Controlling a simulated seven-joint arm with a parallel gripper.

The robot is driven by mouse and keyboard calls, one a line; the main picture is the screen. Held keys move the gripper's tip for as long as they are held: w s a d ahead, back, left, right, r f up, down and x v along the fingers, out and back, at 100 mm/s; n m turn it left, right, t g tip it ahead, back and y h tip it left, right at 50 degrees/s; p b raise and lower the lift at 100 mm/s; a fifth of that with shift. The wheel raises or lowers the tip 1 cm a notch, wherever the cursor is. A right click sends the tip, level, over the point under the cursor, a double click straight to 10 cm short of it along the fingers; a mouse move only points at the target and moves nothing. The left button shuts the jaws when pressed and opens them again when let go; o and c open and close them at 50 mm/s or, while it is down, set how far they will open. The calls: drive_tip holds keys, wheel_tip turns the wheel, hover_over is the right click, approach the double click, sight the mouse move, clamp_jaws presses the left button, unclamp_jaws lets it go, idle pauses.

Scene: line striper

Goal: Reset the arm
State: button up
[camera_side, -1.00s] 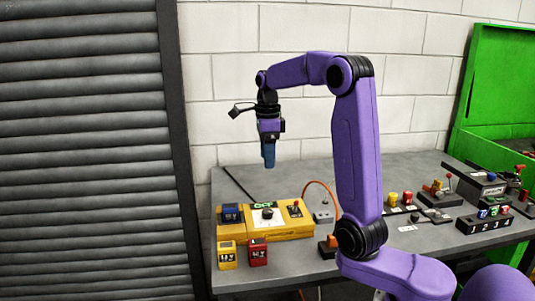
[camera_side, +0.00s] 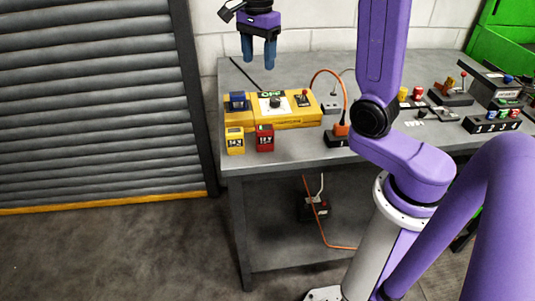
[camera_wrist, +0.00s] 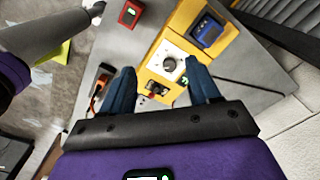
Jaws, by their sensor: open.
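My gripper (camera_side: 258,52) is at the top of the side view, pointing down, with its two blue fingers apart and nothing between them. It hangs above the back of the bench, over the yellow console (camera_side: 290,122). The console has a dial, a small red-tipped lever and a blue battery block (camera_side: 237,101) at its left end. In the wrist view the open fingers (camera_wrist: 158,80) frame part of the console, with the dial (camera_wrist: 172,64) just beyond them. My upper arm runs out of the top of the side view.
A yellow battery (camera_side: 235,141) and a red battery (camera_side: 264,138) stand at the bench's front edge. An orange plug and cable (camera_side: 341,128) are right of the console. Switch boxes (camera_side: 491,122) and a green case (camera_side: 505,40) are at the right. A grey shutter (camera_side: 90,100) is at the left.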

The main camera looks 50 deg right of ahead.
drive_tip(key=s+a+f+n, duration=0.3)
drive_tip(key=s+a+n, duration=0.65)
drive_tip(key=n, duration=0.55)
drive_tip(key=s+f+n, duration=0.2)
drive_tip(key=s+n, duration=0.6)
drive_tip(key=s, duration=0.1)
drive_tip(key=s+f+n, duration=0.2)
drive_tip(key=s+n, duration=0.6)
drive_tip(key=s, duration=0.1)
drive_tip(key=shift+f, duration=0.35)
